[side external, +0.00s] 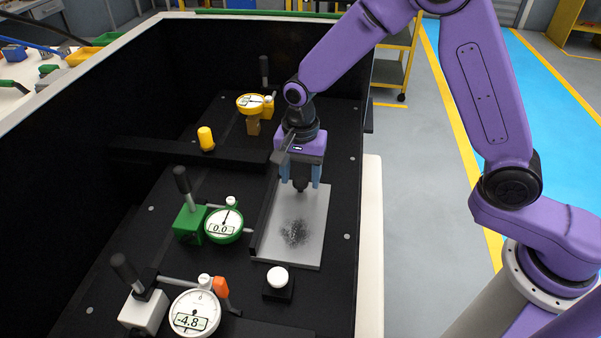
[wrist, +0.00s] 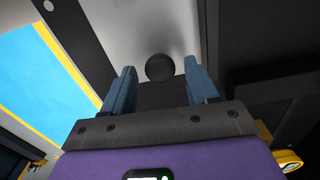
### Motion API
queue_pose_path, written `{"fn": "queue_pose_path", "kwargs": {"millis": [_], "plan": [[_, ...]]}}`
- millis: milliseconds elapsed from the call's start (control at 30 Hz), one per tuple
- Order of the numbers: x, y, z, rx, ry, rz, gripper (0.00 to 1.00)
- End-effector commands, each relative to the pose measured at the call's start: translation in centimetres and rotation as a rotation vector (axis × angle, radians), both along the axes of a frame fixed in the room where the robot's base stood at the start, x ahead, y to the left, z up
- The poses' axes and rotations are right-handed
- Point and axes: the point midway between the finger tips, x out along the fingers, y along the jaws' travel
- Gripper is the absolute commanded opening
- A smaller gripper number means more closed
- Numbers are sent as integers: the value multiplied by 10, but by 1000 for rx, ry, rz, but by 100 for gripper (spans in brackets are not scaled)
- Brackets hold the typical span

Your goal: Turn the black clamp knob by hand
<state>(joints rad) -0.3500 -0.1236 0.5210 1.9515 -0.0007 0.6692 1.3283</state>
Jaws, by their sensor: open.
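The black clamp knob (wrist: 160,67) shows in the wrist view as a dark round cap between the tips of my two blue fingers, with a visible gap on each side. In the side view the knob (side external: 300,185) is a small dark shape under my purple gripper (side external: 300,182). My gripper is open and points down, its fingers on either side of the knob. The knob stands at the far end of a grey metal plate (side external: 316,222), which has a dark speckled patch. Whether the fingertips touch the plate cannot be told.
A green-based dial gauge (side external: 224,226) stands left of the plate. A white dial gauge (side external: 195,312) is nearer the camera, and a yellow gauge (side external: 250,104) farther back. A white button (side external: 277,277) sits in front of the plate. A yellow button (side external: 206,138) is behind a black bar.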

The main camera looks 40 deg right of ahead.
Motion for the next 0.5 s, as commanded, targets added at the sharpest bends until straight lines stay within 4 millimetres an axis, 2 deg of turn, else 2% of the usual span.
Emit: {"fn": "queue_pose_path", "kwargs": {"millis": [167,500], "plan": [[1,1,7,1,-3,1,59],[1,1,36,2,-4,2,59]]}}
